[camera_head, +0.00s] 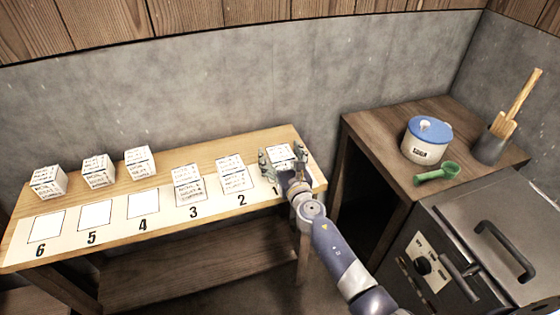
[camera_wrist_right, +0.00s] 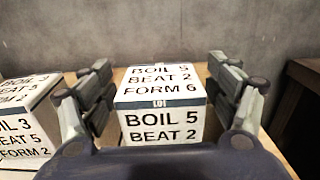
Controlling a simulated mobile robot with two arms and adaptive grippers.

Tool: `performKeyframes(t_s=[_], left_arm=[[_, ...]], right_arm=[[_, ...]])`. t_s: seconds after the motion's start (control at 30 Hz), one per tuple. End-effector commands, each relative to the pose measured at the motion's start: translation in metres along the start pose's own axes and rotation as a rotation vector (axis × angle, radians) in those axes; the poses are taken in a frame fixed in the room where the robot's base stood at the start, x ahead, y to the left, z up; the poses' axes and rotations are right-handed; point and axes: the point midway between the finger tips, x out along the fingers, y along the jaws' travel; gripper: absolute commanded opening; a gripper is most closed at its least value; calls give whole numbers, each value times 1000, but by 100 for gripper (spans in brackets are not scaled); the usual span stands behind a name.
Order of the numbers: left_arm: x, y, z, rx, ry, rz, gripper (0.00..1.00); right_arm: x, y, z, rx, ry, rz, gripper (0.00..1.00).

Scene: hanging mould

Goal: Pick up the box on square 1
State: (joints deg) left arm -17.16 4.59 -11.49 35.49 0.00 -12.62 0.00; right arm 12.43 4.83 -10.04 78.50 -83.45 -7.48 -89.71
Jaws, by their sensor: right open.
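The box on square 1 (camera_head: 281,153) is white with black print and sits at the right end of the numbered strip. In the right wrist view this box (camera_wrist_right: 160,105) reads "BOIL 5, BEAT 2, FORM 6" on top and stands upright between the fingers. My right gripper (camera_head: 284,163) is open, with one finger on each side of the box and visible gaps to it. The gripper and arm hide part of the box and square 1 in the head view. My left gripper is not in view.
Boxes stand on square 2 (camera_head: 232,175) and square 3 (camera_head: 188,185). Several more boxes stand behind the empty squares 4 to 6 (camera_head: 95,216). A side table (camera_head: 390,150) at right holds a blue-lidded pot (camera_head: 426,142), a green scoop (camera_head: 437,173) and a utensil holder (camera_head: 492,146).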

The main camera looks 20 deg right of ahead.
Motion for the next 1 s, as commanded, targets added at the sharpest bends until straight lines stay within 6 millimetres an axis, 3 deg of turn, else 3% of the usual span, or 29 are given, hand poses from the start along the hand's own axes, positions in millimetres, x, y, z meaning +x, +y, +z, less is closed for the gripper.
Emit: performKeyframes(t_s=[0.17,0.3,0.4,0.77,1.0], left_arm=[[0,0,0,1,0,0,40],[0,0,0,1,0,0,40],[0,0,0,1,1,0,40],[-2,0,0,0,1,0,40],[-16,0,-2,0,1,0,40]], right_arm=[[0,0,0,0,0,0,79],[0,0,0,0,0,0,48],[0,0,0,0,0,0,29],[0,0,3,-1,-1,0,30],[0,0,18,-2,-2,0,30]])
